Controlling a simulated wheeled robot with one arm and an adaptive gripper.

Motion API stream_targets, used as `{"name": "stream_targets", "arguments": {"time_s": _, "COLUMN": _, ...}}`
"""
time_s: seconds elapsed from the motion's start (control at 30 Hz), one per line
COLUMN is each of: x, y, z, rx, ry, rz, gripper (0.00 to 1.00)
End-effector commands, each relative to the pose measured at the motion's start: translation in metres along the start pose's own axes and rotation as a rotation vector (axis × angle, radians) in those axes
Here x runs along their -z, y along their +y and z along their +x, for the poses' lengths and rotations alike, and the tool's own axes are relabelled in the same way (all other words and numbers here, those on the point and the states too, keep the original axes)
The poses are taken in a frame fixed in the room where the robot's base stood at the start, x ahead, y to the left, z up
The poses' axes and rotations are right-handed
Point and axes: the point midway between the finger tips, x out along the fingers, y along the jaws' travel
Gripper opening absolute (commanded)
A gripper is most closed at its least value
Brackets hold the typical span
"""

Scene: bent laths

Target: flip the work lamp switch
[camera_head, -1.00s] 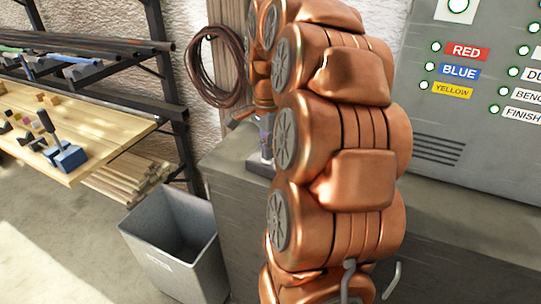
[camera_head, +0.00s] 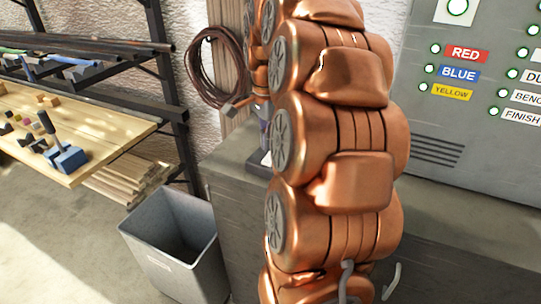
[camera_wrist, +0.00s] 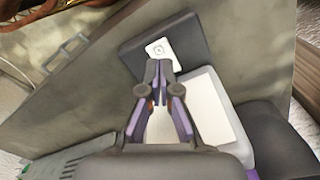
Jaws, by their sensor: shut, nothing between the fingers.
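My gripper (camera_wrist: 158,72) is shut and empty in the wrist view. Its fingertips are at the lower edge of a small white plate (camera_wrist: 161,49) with a square mark, on a dark block (camera_wrist: 190,42). This may be the lamp switch, but I cannot tell its position or whether the fingertips touch it. A pale, flat panel (camera_wrist: 222,108) lies just right of the fingers; I cannot tell if it is part of the lamp. In the head view, my copper arm hides most of this spot; part of the dark block (camera_head: 257,168) shows on the grey cabinet.
A grey bin (camera_head: 170,245) stands left of the grey cabinet (camera_head: 228,190). A wooden bench (camera_head: 95,135) with small blocks and a blue tool (camera_head: 68,158) is at left. A coiled cable (camera_head: 215,65) hangs behind. A labelled panel (camera_head: 470,120) stands at right.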

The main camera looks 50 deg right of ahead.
Motion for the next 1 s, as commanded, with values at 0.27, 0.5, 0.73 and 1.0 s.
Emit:
{"name": "stream_targets", "arguments": {"time_s": 0.27, "x": 0.0, "y": 0.001, "z": -0.018, "rx": -0.003, "ry": 0.0, "rz": 0.0, "gripper": 0.0}}
{"name": "stream_targets", "arguments": {"time_s": 0.5, "x": 0.0, "y": 0.0, "z": -0.033, "rx": 0.0, "ry": 0.002, "rz": -0.001, "gripper": 0.0}}
{"name": "stream_targets", "arguments": {"time_s": 0.73, "x": 0.0, "y": 0.0, "z": -0.035, "rx": -0.001, "ry": 0.0, "rz": -0.001, "gripper": 0.0}}
{"name": "stream_targets", "arguments": {"time_s": 1.0, "x": 0.0, "y": 0.0, "z": -0.035, "rx": -0.002, "ry": 0.0, "rz": -0.001, "gripper": 0.0}}
